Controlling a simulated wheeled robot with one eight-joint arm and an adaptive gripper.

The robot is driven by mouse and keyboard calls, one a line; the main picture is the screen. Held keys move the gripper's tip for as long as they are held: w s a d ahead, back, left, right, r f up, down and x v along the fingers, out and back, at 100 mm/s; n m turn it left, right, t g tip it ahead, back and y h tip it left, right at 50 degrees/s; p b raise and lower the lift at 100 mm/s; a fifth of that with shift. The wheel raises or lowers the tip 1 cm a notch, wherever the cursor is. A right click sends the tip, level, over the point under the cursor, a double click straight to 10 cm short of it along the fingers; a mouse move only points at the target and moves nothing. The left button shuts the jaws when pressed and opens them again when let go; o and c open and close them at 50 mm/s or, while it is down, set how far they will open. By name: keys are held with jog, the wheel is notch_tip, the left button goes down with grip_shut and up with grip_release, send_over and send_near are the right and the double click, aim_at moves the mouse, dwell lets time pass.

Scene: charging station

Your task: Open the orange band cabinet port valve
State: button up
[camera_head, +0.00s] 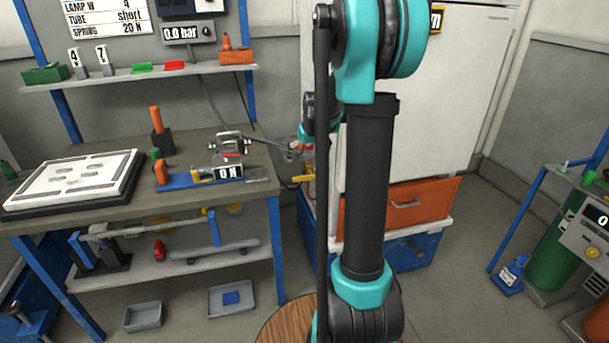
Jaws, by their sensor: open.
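The tall white cabinet (458,110) stands behind my arm, with an orange band (425,203) holding a handle across its lower front. A small yellow lever (303,178), which looks like the port valve handle, shows at the cabinet's left side. Its exact angle is hard to tell. My gripper (292,153) is small and partly hidden behind my arm. It appears open and empty, just above and left of the yellow lever in the picture. I cannot tell whether it touches the lever. My black and teal arm hides the middle of the cabinet.
The workbench (95,215) on the left carries a white panel (75,182) and a blue fixture with a 0 N display (228,173). A shelf (130,76) runs above it. A round wooden top (285,325) is in front. A green cylinder (556,245) stands right. Floor between is clear.

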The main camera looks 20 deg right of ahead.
aim_at(304, 176)
jog(key=x, duration=1.1)
jog(key=c, duration=1.6)
